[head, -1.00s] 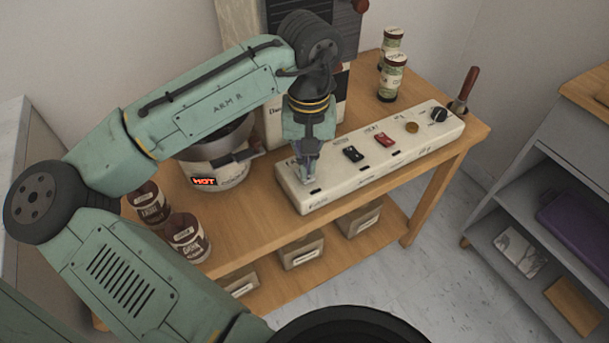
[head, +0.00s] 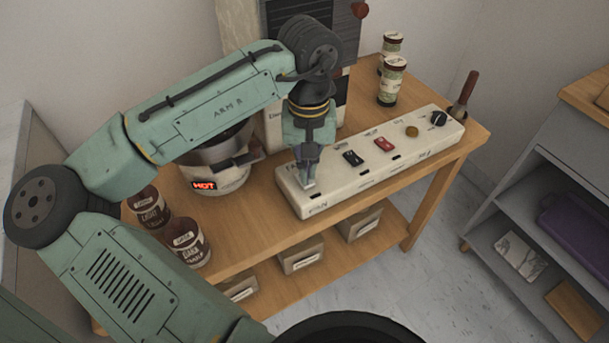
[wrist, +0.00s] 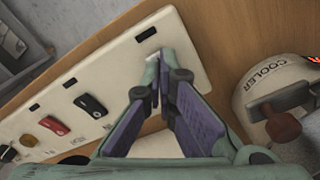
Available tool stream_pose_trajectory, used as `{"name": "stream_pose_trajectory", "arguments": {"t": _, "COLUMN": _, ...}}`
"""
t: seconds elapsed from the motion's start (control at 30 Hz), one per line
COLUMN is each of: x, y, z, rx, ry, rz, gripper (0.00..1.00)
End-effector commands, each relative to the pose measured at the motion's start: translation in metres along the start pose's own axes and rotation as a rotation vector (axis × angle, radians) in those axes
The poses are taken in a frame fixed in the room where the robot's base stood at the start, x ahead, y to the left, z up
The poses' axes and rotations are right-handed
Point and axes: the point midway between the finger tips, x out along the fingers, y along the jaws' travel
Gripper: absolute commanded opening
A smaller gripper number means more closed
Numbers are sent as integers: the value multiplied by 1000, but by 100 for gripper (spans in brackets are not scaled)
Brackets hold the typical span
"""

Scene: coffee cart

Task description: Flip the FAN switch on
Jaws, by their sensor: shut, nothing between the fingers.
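The long cream switch panel (head: 335,190) lies on the wooden cart top, with the word FAN on its front left corner. My gripper (head: 308,184) points down at the panel's left end, its fingers shut and empty. In the wrist view, the fingertips (wrist: 163,62) meet over a small pale piece, apparently the FAN switch (wrist: 152,59), mostly hidden by them. I cannot tell its position, or whether the tips touch it. The small indicator window (wrist: 146,34) beside it looks dark.
Along the panel to the right are a black switch (head: 353,158), a red switch (head: 384,143), a brass button (head: 412,131) and a black knob (head: 438,116). A pot marked HOT (head: 222,178) stands close left of my gripper. Jars stand behind and at front left.

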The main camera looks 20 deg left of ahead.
Motion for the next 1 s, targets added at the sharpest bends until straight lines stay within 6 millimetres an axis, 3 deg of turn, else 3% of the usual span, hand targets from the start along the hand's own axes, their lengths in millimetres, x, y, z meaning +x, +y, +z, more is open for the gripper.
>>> {"name": "stream_pose_trajectory", "arguments": {"t": 1.0, "x": 10, "y": 0, "z": 0, "rx": 0, "ry": 0, "rz": 0, "gripper": 0}}
